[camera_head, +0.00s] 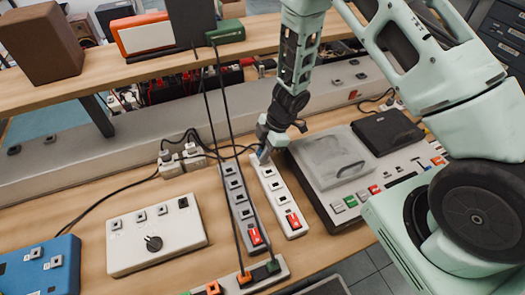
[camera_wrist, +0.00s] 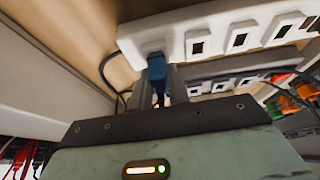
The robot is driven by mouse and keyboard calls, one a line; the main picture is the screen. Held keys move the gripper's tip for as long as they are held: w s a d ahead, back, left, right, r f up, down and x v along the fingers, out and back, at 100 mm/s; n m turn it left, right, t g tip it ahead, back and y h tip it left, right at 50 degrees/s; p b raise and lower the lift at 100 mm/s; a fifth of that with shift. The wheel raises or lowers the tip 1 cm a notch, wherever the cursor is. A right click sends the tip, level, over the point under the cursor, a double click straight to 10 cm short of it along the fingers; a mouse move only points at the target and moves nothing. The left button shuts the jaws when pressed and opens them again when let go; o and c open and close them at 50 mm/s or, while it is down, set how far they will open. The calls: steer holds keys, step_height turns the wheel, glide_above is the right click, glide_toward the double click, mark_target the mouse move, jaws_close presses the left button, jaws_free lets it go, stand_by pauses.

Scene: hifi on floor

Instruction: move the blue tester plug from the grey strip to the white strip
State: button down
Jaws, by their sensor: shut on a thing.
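The blue tester plug (camera_wrist: 157,70) is between the fingers of my gripper (camera_wrist: 160,88), which is shut on it. The plug is at the end socket of the white strip (camera_wrist: 210,38), against its face; I cannot tell how deep it sits. In the head view my gripper (camera_head: 266,149) is at the far end of the white strip (camera_head: 287,207), and the plug there is mostly hidden by it. The grey strip (camera_head: 237,201) lies just left of the white strip, with open sockets and a red switch at its near end.
Black cables run over the grey strip to a front strip with orange and green plugs (camera_head: 245,278). A grey-lidded device (camera_head: 331,157) stands close right of the white strip. A white switch box (camera_head: 155,238) and plugged adapters (camera_head: 183,160) are to the left. A shelf (camera_head: 150,62) is behind.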

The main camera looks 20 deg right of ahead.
stand_by(0.8)
steer(key=c, duration=1.3)
jaws_free()
steer(key=shift+o, duration=0.2)
steer(key=a+p+v, duration=0.2)
steer(key=p+v, duration=0.5)
steer(key=v, duration=1.5)
steer(key=shift+r, duration=0.35)
